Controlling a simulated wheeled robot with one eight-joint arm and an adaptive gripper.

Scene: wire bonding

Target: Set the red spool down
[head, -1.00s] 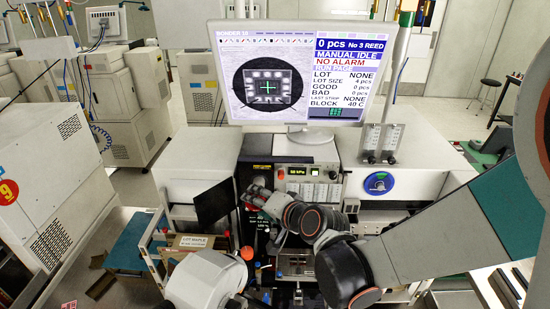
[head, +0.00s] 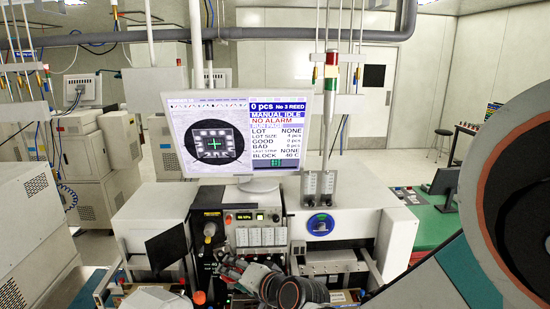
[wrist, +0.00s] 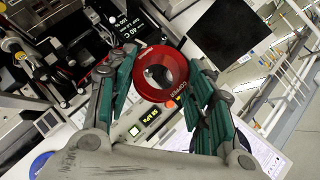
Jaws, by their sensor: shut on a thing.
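The red spool (wrist: 143,72) is a ring with a dark centre hole and a label that seems to read COPPER. In the wrist view it sits between the green-padded fingers of my gripper (wrist: 160,70), which is shut on it. The spool's round face is turned toward the wrist camera. In the head view my gripper (head: 234,270) is low in front of the bonding machine (head: 255,236), left of my wrist. There the spool is too small and covered to make out clearly. The wrist view does not show whether the spool touches any surface.
The monitor (head: 236,168) stands on top of the machine. A black panel (head: 166,248) sticks out left of my gripper and also shows in the wrist view (wrist: 229,36). The machine's control panel (wrist: 145,125) lies close beyond the fingers. Open floor shows at the wrist view's right.

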